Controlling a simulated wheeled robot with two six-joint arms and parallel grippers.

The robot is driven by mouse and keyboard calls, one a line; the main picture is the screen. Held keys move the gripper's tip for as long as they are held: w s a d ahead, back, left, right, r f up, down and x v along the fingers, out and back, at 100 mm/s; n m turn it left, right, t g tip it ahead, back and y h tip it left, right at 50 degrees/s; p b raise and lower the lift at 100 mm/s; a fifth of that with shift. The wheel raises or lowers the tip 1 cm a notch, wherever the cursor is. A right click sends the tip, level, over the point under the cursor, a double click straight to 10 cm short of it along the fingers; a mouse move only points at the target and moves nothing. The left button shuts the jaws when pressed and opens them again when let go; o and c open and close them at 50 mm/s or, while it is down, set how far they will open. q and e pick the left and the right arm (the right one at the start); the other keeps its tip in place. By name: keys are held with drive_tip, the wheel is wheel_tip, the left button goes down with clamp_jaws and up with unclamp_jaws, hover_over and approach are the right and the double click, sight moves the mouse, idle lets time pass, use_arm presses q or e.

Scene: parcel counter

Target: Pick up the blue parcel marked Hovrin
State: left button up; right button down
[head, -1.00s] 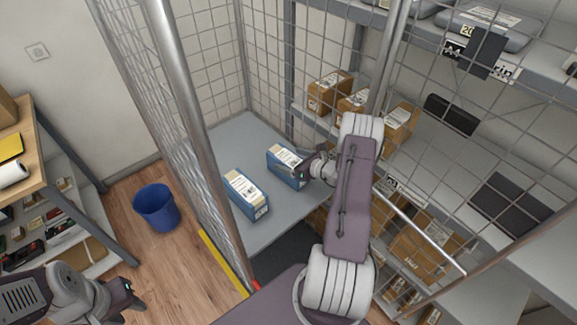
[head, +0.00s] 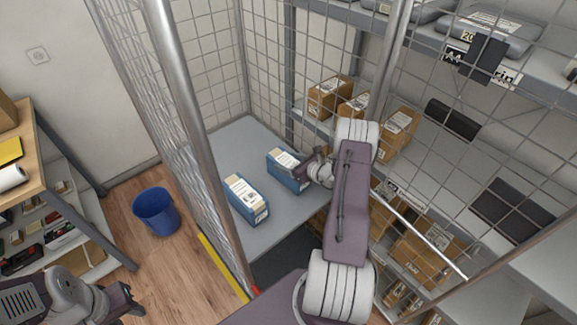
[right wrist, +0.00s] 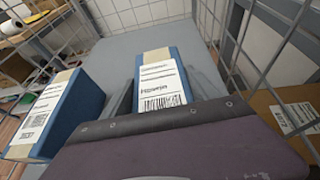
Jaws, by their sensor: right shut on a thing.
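Two blue parcels with white labels and tan tape lie on a grey shelf (head: 242,147) inside a wire cage. My right gripper (head: 306,170) is at the right side of the farther right blue parcel (head: 286,176) and is shut on it. In the right wrist view this parcel (right wrist: 157,75) is in the middle, with a label that appears to read Hovrin. My own wrist hides its near end and most of the fingers. The other blue parcel (head: 246,204) stands apart to the left. My left gripper (head: 130,299) is at the lower left, away from the parcels; its jaws are unclear.
A steel post (head: 183,100) and wire mesh stand left of the shelf. Brown boxes (head: 329,97) sit on the rack behind and to the right. A blue bin (head: 157,211) stands on the wooden floor. A wooden-topped bench (head: 22,140) is at the left.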

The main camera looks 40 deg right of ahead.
wheel_tip(320, 180, up, 4)
drive_tip(key=shift+s+r, duration=0.1)
drive_tip(key=s+a+r, duration=0.4)
drive_tip(key=s+r, duration=0.2)
drive_tip(key=s, duration=0.4)
drive_tip(key=shift+s+a+r+b, duration=0.2)
drive_tip(key=shift+s+r+b, duration=0.05)
drive_tip(key=shift+s+b, duration=0.15)
